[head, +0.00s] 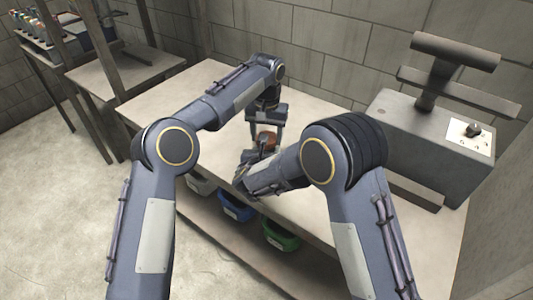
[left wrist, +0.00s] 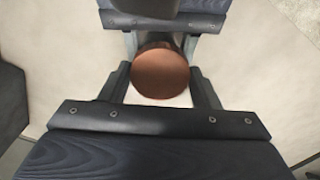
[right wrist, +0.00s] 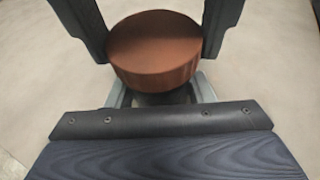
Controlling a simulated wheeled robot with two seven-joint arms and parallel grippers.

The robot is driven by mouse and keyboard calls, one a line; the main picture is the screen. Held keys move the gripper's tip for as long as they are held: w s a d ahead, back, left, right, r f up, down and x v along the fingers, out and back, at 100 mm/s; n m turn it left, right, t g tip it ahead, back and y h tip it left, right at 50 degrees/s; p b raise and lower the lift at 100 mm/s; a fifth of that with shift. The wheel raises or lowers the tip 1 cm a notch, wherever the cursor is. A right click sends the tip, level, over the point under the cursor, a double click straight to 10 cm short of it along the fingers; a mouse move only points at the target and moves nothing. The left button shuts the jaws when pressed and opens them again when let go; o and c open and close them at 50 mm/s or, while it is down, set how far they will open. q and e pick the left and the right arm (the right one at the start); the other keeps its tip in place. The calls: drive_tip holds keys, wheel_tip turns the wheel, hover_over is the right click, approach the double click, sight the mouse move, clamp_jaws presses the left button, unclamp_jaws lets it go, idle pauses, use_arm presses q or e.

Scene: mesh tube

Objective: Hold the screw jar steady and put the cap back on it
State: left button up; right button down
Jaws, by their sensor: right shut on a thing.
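The round reddish-brown cap (head: 266,138) is level, directly over the dark body of the screw jar (head: 268,151). I cannot tell whether the threads are engaged. My left gripper (head: 266,131) points down from above, open, with one finger on each side of the cap (left wrist: 160,74). My right gripper (right wrist: 161,96) comes in low from the side and is shut on the jar body below the cap (right wrist: 155,48). The cap hides most of the jar in both wrist views.
The pale workbench (head: 160,105) is clear around the jar. A grey machine (head: 425,135) with a dark T-shaped bar stands at its right end. White (head: 200,185), blue (head: 235,208) and green (head: 279,237) bins sit under the front edge.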

use_arm(q)
drive_tip(key=c, duration=0.4)
drive_tip(key=o, duration=1.1)
wheel_tip(320, 180, up, 8)
drive_tip(key=shift+f, duration=0.25)
use_arm(e)
drive_tip(key=c, duration=0.6)
unclamp_jaws()
